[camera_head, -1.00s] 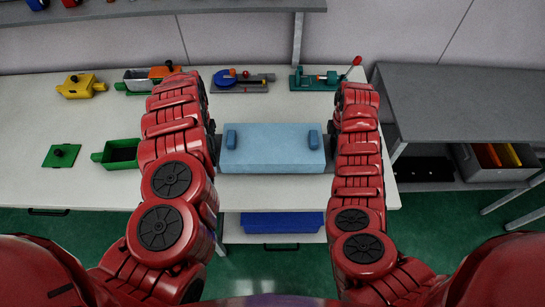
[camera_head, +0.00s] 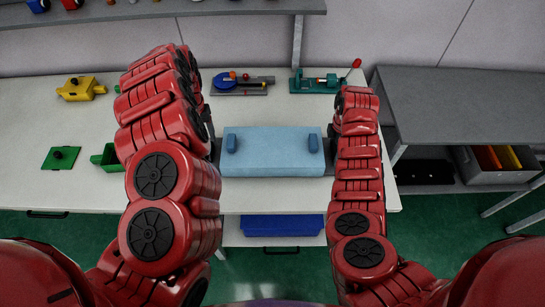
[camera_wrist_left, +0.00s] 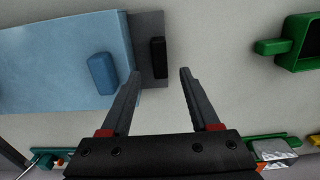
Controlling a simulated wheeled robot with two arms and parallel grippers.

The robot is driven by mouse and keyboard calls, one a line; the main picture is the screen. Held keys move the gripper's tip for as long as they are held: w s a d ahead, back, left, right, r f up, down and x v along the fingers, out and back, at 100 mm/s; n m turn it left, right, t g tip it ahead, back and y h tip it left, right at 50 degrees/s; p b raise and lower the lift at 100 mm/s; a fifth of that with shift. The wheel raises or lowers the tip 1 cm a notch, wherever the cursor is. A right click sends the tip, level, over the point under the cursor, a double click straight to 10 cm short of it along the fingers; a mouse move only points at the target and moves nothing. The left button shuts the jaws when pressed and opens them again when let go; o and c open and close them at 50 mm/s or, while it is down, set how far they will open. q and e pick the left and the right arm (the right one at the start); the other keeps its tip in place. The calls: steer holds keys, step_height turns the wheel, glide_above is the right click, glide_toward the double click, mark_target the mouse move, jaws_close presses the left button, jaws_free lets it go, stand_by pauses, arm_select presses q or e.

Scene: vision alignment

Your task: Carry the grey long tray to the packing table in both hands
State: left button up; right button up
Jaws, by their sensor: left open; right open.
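The grey long tray (camera_wrist_left: 151,30) lies on the white workbench under a light blue box (camera_head: 272,150) with two blue grips. In the left wrist view, a black handle (camera_wrist_left: 158,58) stands on the tray's end. My left gripper (camera_wrist_left: 160,73) is open and empty, with its fingertips on either side of the line to that handle, close to it. In the head view my left arm hides this gripper. My right gripper (camera_head: 331,138) is by the tray's right end, mostly hidden under my right arm; its hold on the right handle cannot be seen.
A grey table (camera_head: 460,105) stands at the right, its top clear, with a bin (camera_head: 490,175) on its lower shelf. Fixtures (camera_head: 240,85) stand at the back of the workbench (camera_head: 60,130). Green parts (camera_head: 62,157) lie at the left.

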steer(key=shift+r, duration=0.1)
step_height(320, 180, up, 10)
steer(key=shift+w+a+f, duration=0.1)
steer(key=shift+w+f, duration=0.05)
steer(key=shift+f, duration=0.05)
arm_select(q)
steer(key=shift+r, duration=1.95)
arm_select(e)
steer(key=shift+r, duration=1.1)
